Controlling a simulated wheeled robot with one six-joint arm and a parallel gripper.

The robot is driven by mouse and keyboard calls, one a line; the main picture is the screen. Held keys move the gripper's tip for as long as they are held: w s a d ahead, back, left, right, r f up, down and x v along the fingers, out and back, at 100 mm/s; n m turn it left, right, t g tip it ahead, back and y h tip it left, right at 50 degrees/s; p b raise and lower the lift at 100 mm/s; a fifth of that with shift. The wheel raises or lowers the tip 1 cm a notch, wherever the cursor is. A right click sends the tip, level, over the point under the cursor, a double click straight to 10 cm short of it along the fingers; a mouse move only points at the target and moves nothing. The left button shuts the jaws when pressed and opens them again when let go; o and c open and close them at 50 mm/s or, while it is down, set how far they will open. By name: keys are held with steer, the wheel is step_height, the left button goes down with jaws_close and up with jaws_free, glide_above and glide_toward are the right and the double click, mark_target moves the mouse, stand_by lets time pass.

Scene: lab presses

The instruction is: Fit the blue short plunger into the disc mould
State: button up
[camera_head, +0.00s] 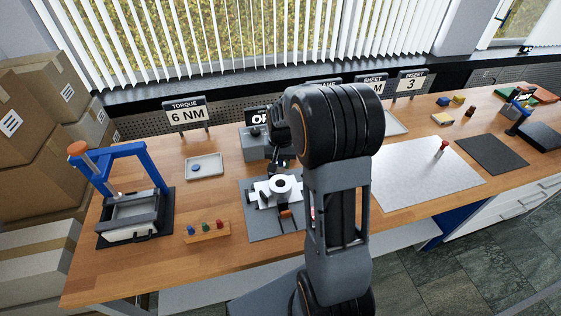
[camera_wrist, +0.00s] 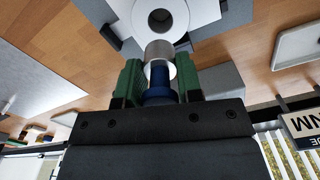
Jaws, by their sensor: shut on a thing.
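My gripper (camera_wrist: 157,82) has green finger pads and is shut on the blue short plunger (camera_wrist: 157,88). The plunger's shiny metal end (camera_wrist: 160,52) points out past the fingertips toward the disc mould. The disc mould is a pale round block with a dark centre hole (camera_wrist: 176,19), at the top of the wrist view. In the head view the mould (camera_head: 281,184) stands on a grey plate. The metal end overlaps the mould's near edge in the wrist view; I cannot tell whether they touch.
A blue-framed press (camera_head: 124,190) stands at the left. A wooden rack (camera_head: 207,233) with small coloured pegs lies left of the mould. A tray (camera_head: 205,167) holds a blue disc. A pale mat (camera_head: 420,180) with a red-topped piece lies at right.

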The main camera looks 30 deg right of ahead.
steer(key=b, duration=0.4)
glide_above(281, 179)
steer(key=s, duration=0.1)
steer(key=shift+s+a+f, duration=0.1)
steer(key=shift+a+f, duration=0.05)
steer(key=shift+f, duration=0.8)
steer(key=shift+s+a+f, duration=0.1)
steer(key=shift+a+f, duration=0.05)
steer(key=shift+f, duration=0.8)
steer(key=shift+a+f, duration=0.15)
steer(key=shift+f, duration=0.8)
steer(key=shift+f+b, duration=1.15)
steer(key=shift+f, duration=0.35)
steer(key=o, duration=1)
steer(key=shift+r, duration=0.15)
step_height(281, 179, up, 14)
steer(key=shift+f, duration=0.2)
steer(key=s+a+n+t, duration=0.1)
steer(key=s+a+n, duration=0.1)
steer(key=s, duration=0.3)
steer(key=s+a+n+t, duration=0.1)
steer(key=s+a, duration=0.3)
steer(key=s, duration=0.1)
steer(key=s+a+f+n+t, duration=0.1)
steer(key=s+a+n, duration=0.1)
steer(key=s, duration=0.4)
steer(key=shift+a+n+t, duration=0.3)
steer(key=shift+a+t, duration=0.1)
steer(key=shift+a, duration=0.2)
